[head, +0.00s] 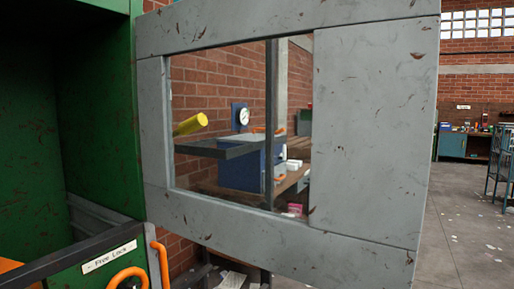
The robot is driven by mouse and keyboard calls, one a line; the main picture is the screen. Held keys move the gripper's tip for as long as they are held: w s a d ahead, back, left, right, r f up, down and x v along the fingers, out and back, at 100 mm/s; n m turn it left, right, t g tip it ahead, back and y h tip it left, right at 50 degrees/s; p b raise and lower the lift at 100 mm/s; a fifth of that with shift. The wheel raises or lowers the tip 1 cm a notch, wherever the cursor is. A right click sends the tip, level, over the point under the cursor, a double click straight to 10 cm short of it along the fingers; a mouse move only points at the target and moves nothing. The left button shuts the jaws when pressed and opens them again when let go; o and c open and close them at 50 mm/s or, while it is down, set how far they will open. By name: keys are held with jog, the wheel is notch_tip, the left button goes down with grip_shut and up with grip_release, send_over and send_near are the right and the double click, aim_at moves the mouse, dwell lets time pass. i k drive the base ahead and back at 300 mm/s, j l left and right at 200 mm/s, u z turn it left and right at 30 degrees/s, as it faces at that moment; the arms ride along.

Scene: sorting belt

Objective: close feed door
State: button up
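The feed door (368,130) is a scratched grey panel with a large rectangular window opening. It stands swung open to the right of a green machine housing (100,110), and its left edge meets the housing's edge. The dark inside of the housing shows at the left. A label reading "Free Lock" (110,257) is on the green front at the lower left. A curved orange handle (128,274) is below the label, and an orange bar (160,262) stands beside it. My gripper is not in view.
Through the window I see a yellow cylinder (190,124), a blue box (240,170), a gauge (243,117) and a brick wall. A blue workbench (452,146) and a shelf cart (501,165) stand at the far right. The grey floor (465,230) there is open, with scattered scraps.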

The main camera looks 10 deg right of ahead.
aim_at(376, 65)
jog(key=k+l+u, duration=0.15)
jog(key=l, duration=0.35)
jog(key=l+u, duration=0.2)
jog(key=l, duration=0.3)
jog(key=k+l+u, duration=0.1)
jog(key=l+u, duration=0.15)
jog(key=l, duration=0.25)
jog(key=k+l+u, duration=0.1)
jog(key=l+u, duration=0.15)
jog(key=l, duration=0.25)
jog(key=l+u, duration=0.25)
jog(key=l, duration=0.25)
jog(key=l+u, duration=0.3)
jog(key=l, duration=0.15)
jog(key=i+l+u, duration=0.1)
jog(key=l+u, duration=0.15)
jog(key=l, duration=0.25)
jog(key=l+u, duration=0.2)
jog(key=l, duration=0.3)
jog(key=i+l+u, duration=0.1)
jog(key=i+l, duration=0.15)
jog(key=l, duration=0.3)
jog(key=i+l+u, duration=0.15)
jog(key=k+l, duration=0.05)
jog(key=l, duration=0.05)
